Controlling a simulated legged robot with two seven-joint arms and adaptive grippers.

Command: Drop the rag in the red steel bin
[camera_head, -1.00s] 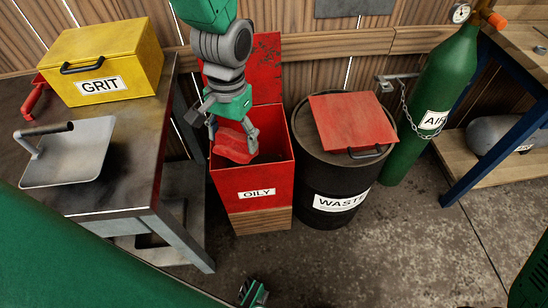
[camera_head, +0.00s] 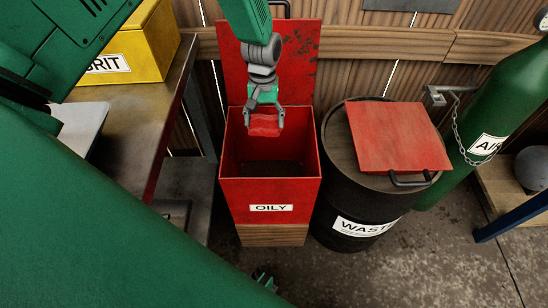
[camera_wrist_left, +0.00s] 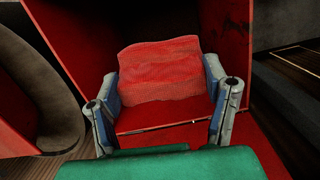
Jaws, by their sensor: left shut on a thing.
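The red rag (camera_head: 264,125) hangs between the fingers of my left gripper (camera_head: 265,117). The gripper is shut on it, above the open mouth of the red steel bin (camera_head: 240,190) labelled OILY, towards its back. The bin's red lid (camera_head: 235,70) stands upright behind it. In the left wrist view, the rag (camera_wrist_left: 165,72) is bunched between both fingers (camera_wrist_left: 164,115), with red bin surfaces around it. The bin's dark floor shows partly in the head view. My right gripper does not show clearly in either view.
A black WASTE drum (camera_head: 335,195) with a red plate (camera_head: 398,135) on top stands close to the bin's right. A workbench (camera_head: 130,125) with a yellow GRIT box (camera_head: 145,50) is at left. A green AIR cylinder (camera_head: 510,95) is at right.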

